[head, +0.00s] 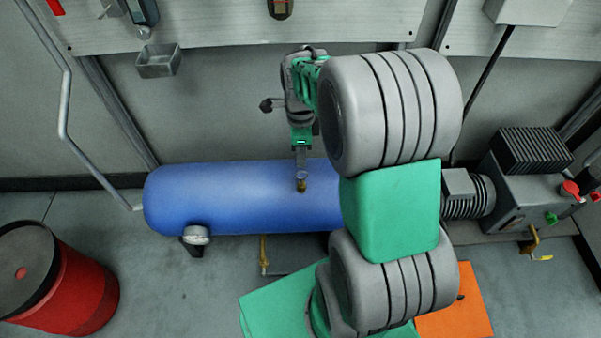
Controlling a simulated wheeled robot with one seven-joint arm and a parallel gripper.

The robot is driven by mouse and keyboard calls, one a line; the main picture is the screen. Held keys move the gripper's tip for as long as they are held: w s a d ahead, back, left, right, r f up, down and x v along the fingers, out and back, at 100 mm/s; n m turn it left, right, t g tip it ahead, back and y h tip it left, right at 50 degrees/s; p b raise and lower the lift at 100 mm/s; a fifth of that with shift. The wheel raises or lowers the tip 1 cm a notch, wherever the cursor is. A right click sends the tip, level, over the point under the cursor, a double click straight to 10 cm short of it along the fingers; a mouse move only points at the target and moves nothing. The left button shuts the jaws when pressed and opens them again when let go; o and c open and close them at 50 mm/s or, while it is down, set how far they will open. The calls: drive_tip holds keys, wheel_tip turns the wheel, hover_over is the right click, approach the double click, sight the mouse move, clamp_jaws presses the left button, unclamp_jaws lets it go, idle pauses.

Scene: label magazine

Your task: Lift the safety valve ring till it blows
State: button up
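The safety valve (301,185) is a small brass fitting standing upright on top of the blue tank (240,195). A pale greyish cap or ring shows at its top, too small to make out clearly. My gripper (300,168) points down from the green and grey wrist, with its fingertips right at the top of the valve. The fingers look like one narrow grey shape from here, so I cannot tell whether they are open or shut, or whether they hold the ring. My arm hides the right part of the tank.
A round gauge (196,235) sits on the tank's front. A grey machine with a finned block (530,152) stands at right. A red drum (62,280) is at lower left, a bent pipe (63,105) above it. A panel (230,28) with tools runs behind.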

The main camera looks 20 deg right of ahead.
wheel_tip(320, 180, down, 6)
drive_tip(key=shift+r+b, duration=0.25)
drive_tip(key=shift+b, duration=0.5)
clamp_jaws()
drive_tip(key=shift+r, duration=0.1)
idle(0.7)
